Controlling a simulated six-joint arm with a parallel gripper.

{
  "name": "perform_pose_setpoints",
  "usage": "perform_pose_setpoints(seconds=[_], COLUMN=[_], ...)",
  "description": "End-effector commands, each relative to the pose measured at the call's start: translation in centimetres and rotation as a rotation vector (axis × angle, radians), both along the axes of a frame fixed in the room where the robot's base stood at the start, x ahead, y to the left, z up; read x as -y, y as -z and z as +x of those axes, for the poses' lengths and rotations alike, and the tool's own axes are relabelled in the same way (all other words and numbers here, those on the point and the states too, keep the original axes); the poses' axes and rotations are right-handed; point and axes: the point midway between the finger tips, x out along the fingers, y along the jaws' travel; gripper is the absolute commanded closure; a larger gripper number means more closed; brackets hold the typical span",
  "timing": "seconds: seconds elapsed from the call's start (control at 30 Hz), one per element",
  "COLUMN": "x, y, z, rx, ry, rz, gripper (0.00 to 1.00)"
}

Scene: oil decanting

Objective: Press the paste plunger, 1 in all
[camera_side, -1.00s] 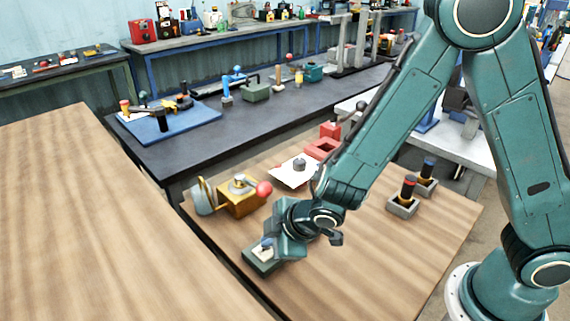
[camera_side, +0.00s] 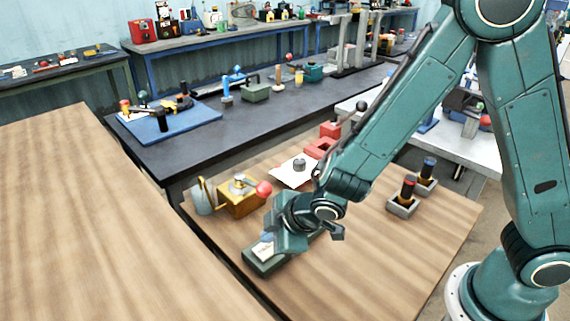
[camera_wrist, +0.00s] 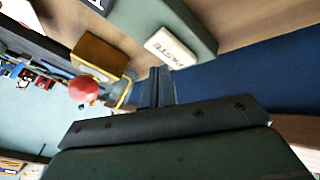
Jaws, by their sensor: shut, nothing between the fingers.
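The paste dispenser is a dark green block (camera_side: 262,262) near the left front edge of the wooden table, with a white label on top. In the wrist view its label (camera_wrist: 170,47) reads PASTE. My gripper (camera_side: 287,238) is shut and empty, pointing down just over the block and covering part of it. A small blue piece (camera_side: 267,238) shows beside it above the label. A broad blue surface (camera_wrist: 235,78) fills the right of the wrist view; I cannot tell if it is the plunger. Contact with the plunger is hidden.
A brass box with a red ball knob (camera_side: 263,188) stands close behind the gripper. A white sheet with a grey weight (camera_side: 299,165) and a red block (camera_side: 320,148) lie farther back. Two capped holders (camera_side: 403,204) stand right. The table's right front is clear.

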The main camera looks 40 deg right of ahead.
Motion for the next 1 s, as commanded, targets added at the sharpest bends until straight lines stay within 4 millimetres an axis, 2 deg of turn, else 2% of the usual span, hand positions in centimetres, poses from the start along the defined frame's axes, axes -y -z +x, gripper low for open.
perform_pose_setpoints(seconds=[0.37,1.0], x=[0.0,0.0], y=[-0.5,-4.7], z=[0.1,0.1], rx=[0.002,0.003], ry=[0.0,0.0], rz=[0.002,0.002], gripper=[1.0,1.0])
